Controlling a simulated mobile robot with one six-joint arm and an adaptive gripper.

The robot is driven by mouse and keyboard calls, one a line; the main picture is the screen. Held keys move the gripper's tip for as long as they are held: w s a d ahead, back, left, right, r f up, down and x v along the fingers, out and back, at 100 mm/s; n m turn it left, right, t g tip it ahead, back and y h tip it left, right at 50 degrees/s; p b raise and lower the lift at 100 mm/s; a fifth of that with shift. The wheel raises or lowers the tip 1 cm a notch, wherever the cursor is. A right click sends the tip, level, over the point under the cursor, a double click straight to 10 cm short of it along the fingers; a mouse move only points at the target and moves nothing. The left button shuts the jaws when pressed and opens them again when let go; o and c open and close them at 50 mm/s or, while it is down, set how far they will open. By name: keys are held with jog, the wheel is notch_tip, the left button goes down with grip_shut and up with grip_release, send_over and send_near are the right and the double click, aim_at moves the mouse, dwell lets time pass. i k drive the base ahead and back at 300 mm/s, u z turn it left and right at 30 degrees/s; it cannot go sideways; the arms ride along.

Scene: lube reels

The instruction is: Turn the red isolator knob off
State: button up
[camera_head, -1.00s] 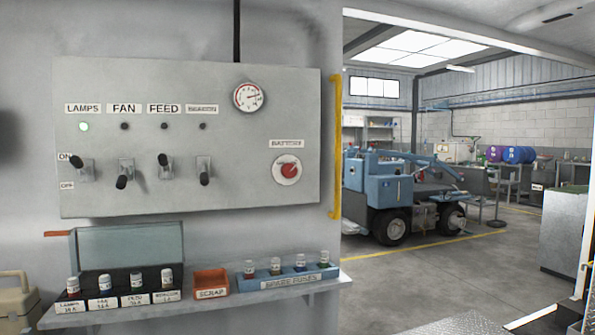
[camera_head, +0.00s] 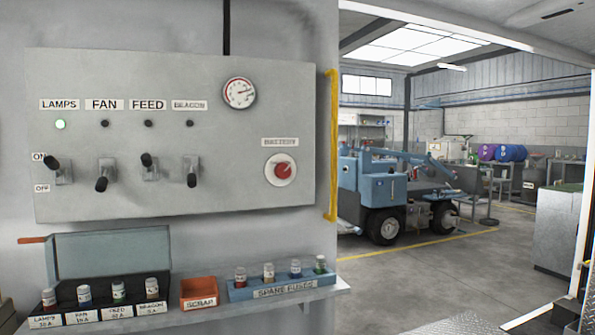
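The red isolator knob (camera_head: 283,170) sits on a round white plate at the right of the grey wall panel (camera_head: 230,195), under the label BATTERY (camera_head: 281,142). A pale pointer mark shows on the knob's upper right; its exact setting is too small to read. My gripper is not in view, and nothing covers the knob.
Several toggle levers (camera_head: 103,178) stick out of the panel; the LAMPS light (camera_head: 60,125) glows green. A gauge (camera_head: 239,92) sits above. Below, a shelf (camera_head: 200,312) carries fuses, a scrap bin (camera_head: 199,291) and a spare-fuse rack (camera_head: 282,286). A yellow rail (camera_head: 331,150) edges the panel's right.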

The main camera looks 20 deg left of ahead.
aim_at(283, 170)
jog(key=z, duration=0.1)
jog(key=k, duration=1.5)
jog(key=u, duration=0.8)
jog(key=i, duration=1.45)
